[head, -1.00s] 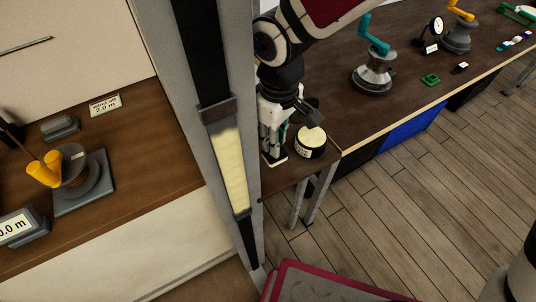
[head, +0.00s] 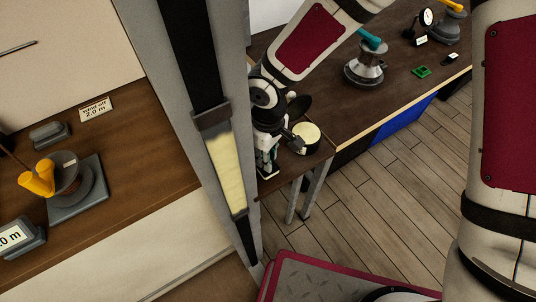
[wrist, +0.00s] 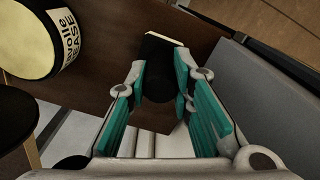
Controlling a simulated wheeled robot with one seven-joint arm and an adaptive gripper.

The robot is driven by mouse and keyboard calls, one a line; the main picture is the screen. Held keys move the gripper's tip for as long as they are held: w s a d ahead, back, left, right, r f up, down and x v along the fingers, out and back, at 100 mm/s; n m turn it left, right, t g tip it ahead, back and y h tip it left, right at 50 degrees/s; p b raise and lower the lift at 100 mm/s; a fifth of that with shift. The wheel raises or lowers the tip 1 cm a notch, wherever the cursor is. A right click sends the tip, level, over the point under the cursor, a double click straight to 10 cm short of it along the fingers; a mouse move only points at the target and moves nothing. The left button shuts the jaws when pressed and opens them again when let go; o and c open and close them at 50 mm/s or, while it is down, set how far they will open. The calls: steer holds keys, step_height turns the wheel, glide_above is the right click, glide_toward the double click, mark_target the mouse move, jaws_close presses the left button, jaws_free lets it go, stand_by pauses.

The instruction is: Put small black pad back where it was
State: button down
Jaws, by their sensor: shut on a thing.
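The small black pad (wrist: 158,80) is between the green-lined fingers of my gripper (wrist: 158,95) in the wrist view. My gripper is shut on it. A thin cream edge (wrist: 165,39) shows at the pad's far end; I cannot tell if it belongs to the pad. In the head view my gripper (head: 267,168) is low over the small brown side table (head: 300,164), left of a round tin. The pad cannot be made out there. Whether it touches the table top is unclear.
The cream-topped winch grease tin (head: 306,138) stands close beside my gripper; it also shows in the wrist view (wrist: 28,38). A grey upright post (head: 217,130) is just left. The long bench (head: 395,85) with a winch (head: 365,68) lies beyond. A grey surface (wrist: 255,100) is at right.

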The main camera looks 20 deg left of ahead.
steer(key=c, duration=1.4)
jaws_free()
step_height(320, 180, up, 12)
steer(key=shift+r+b, duration=0.1)
steer(key=shift+b, duration=0.35)
